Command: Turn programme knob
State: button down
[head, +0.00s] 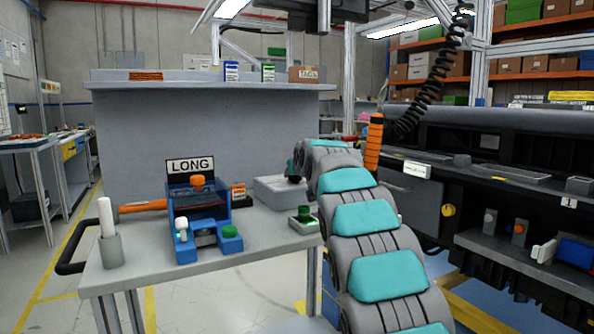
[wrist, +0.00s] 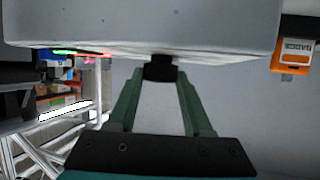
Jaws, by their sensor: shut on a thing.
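A grey box (head: 274,191) sits on the cart top, right of the blue fixture. In the wrist view the box (wrist: 150,25) fills the upper part. A small black knob (wrist: 158,68), which I take as the programme knob, sticks out from the box's edge. My gripper (wrist: 160,78) has its two green fingers shut on the knob, one on each side. In the head view my gripper (head: 294,168) is at the top right of the box. The knob is hidden there, and its turn angle cannot be told.
A blue fixture (head: 184,243) with a "LONG" sign (head: 190,167) stands left of the box. The dashboard (head: 480,130) lies to the right.

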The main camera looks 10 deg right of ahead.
jog(key=shift+r+m+h, duration=0.1)
jog(key=shift+m+h, duration=0.7)
jog(key=shift+h, duration=0.2)
jog(key=shift+a, duration=0.1)
jog(key=shift+c, duration=1.7)
grip_release()
jog(key=shift+s, duration=0.1)
jog(key=b+v, duration=0.1)
jog(key=v, duration=0.6)
jog(key=shift+s+a+r, duration=0.15)
jog(key=shift+s, duration=0.1)
